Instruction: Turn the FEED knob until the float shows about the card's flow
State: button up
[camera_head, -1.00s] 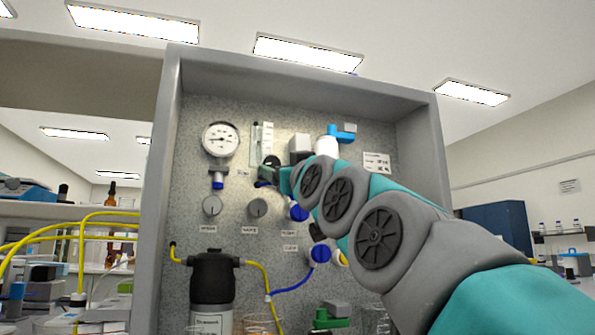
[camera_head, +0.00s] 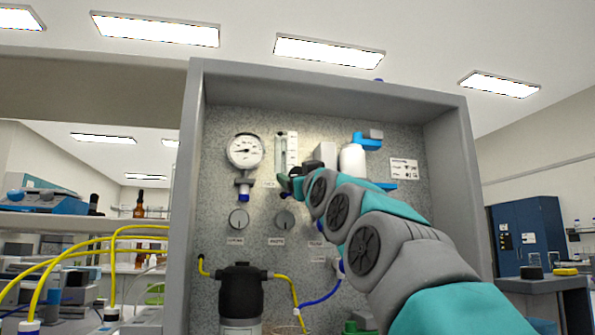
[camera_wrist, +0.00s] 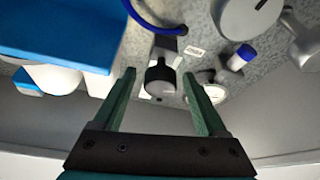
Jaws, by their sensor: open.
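The flowmeter (camera_head: 281,150) is a clear upright tube with a scale, on the panel right of the round gauge. Its float is too small to make out. A black knob (camera_wrist: 160,82) sits below the tube, with a small label (camera_wrist: 193,51) beside it whose text I cannot read surely; its place suggests the FEED knob. My gripper (camera_wrist: 159,74) is open, its green fingers on either side of the black knob, with gaps visible. In the head view my gripper (camera_head: 288,183) covers the flowmeter's foot. The white card (camera_head: 404,169) is at the panel's upper right, its writing unreadable.
A white and blue fitting (camera_head: 352,160) stands right of my gripper. The panel's grey frame (camera_head: 452,150) juts out.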

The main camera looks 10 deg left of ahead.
jog(key=shift+w+a, duration=0.2)
jog(key=shift+w, duration=0.15)
grip_shut()
dwell(0.4)
